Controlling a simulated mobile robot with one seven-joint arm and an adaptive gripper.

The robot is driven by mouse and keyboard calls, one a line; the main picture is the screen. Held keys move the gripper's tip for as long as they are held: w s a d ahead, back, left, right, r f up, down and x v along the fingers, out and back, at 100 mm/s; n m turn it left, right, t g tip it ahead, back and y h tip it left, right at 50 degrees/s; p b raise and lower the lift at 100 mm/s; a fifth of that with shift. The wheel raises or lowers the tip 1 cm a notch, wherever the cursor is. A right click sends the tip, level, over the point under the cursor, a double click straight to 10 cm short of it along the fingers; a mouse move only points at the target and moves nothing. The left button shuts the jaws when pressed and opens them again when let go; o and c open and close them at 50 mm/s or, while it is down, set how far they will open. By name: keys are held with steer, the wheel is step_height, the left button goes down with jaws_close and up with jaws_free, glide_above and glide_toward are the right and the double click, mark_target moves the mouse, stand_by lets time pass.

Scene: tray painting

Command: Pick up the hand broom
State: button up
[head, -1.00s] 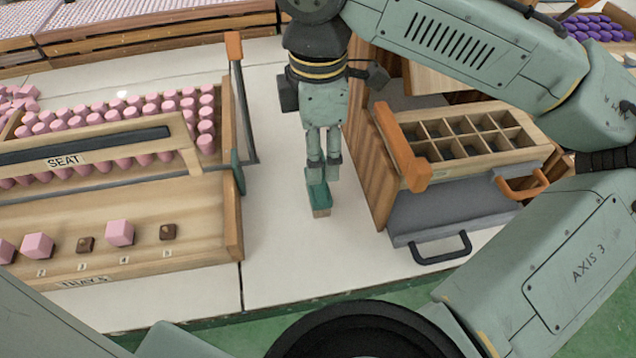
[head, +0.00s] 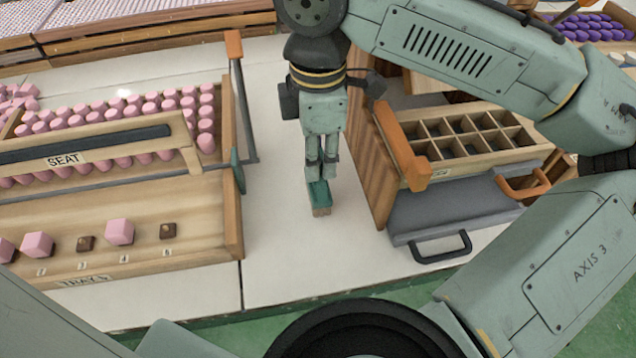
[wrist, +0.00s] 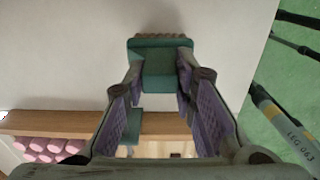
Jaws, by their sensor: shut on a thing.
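The hand broom (head: 319,195) is a small teal block with a tan bristle edge. It is between the fingertips of my gripper (head: 320,172), above or on the white table strip between the wooden tray station and the drawer cabinet. In the wrist view the teal broom (wrist: 163,65) sits between the two purple-padded fingers of my gripper (wrist: 160,85), with its bristles at the far end. The fingers are shut on it. Whether the bristles touch the table is hard to tell.
The wooden tray station (head: 120,225) with pink blocks stands left. The wooden cabinet (head: 365,165) stands close on the right, with a divided drawer (head: 465,125) and a grey drawer (head: 440,212) pulled out. White table (head: 290,270) is bare in front of the gripper.

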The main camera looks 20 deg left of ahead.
jaws_close()
steer(key=shift+r, duration=0.15)
step_height(320, 180, up, 18)
steer(key=p, duration=0.1)
stand_by(0.5)
steer(key=shift+o, duration=2.1)
jaws_free()
steer(key=c, duration=0.5)
